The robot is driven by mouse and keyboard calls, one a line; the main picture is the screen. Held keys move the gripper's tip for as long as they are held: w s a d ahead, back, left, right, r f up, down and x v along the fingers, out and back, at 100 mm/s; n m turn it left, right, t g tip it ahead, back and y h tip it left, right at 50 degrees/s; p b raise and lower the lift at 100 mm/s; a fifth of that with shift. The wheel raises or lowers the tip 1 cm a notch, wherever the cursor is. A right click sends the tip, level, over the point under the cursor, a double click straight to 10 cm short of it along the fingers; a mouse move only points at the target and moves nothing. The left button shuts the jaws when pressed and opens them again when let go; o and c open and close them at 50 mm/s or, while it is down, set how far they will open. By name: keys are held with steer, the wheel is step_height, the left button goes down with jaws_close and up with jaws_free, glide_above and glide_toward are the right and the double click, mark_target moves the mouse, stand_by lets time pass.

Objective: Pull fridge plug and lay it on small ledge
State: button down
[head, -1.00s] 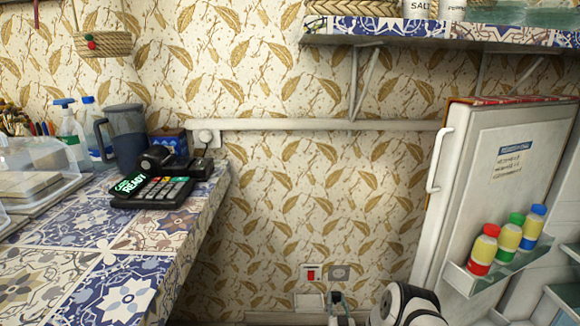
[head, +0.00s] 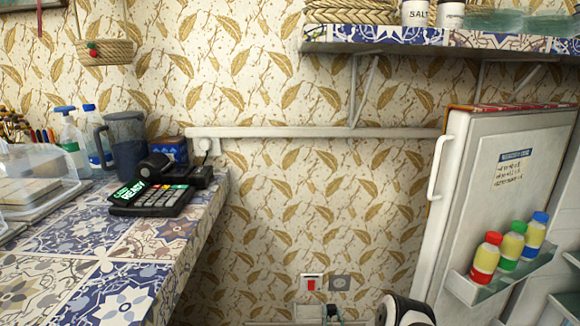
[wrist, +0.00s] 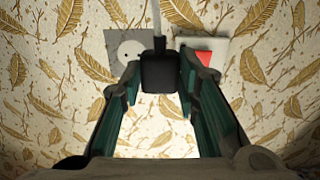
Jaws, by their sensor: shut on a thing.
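The black fridge plug (wrist: 160,72) is in my gripper (wrist: 160,95), between its two green-lined fingers in the wrist view. Its cable leaves from the end towards the picture's top. The grey wall socket (wrist: 125,48) beside it shows its bare face and holes, so the plug is out of it. In the head view the socket (head: 340,283) is low on the wall, and my gripper (head: 332,313) is below it at the bottom edge. A small pale ledge (head: 306,313) seems to stick out under the red switch, left of my gripper; it is partly cut off.
The red switch (head: 312,282) sits left of the socket; in the wrist view it (wrist: 203,56) is on the right. The open fridge door (head: 490,200) with several bottles stands at the right. A tiled counter (head: 120,240) with a card terminal (head: 152,198) is at left.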

mark_target(310, 319)
steer(key=shift+a+f+b, duration=0.55)
steer(key=shift+a+b, duration=0.05)
steer(key=shift+a, duration=0.55)
steer(key=shift+a+f+b, duration=0.55)
steer(key=shift+a+b, duration=0.1)
steer(key=shift+a, duration=0.55)
steer(key=shift+a+f+b, duration=0.55)
steer(key=shift+a+b, duration=0.05)
steer(key=shift+a, duration=0.55)
steer(key=shift+w+f, duration=0.15)
steer(key=shift+w, duration=0.85)
steer(key=shift+w+f, duration=0.2)
steer(key=shift+w, duration=0.75)
steer(key=shift+w+f, duration=0.15)
steer(key=shift+w, duration=0.85)
steer(key=shift+f, duration=0.15)
steer(key=shift+s+f, duration=0.1)
steer(key=shift+f, duration=0.8)
steer(key=c, duration=1.2)
jaws_free()
steer(key=shift+f, duration=0.15)
steer(key=shift+o, duration=0.4)
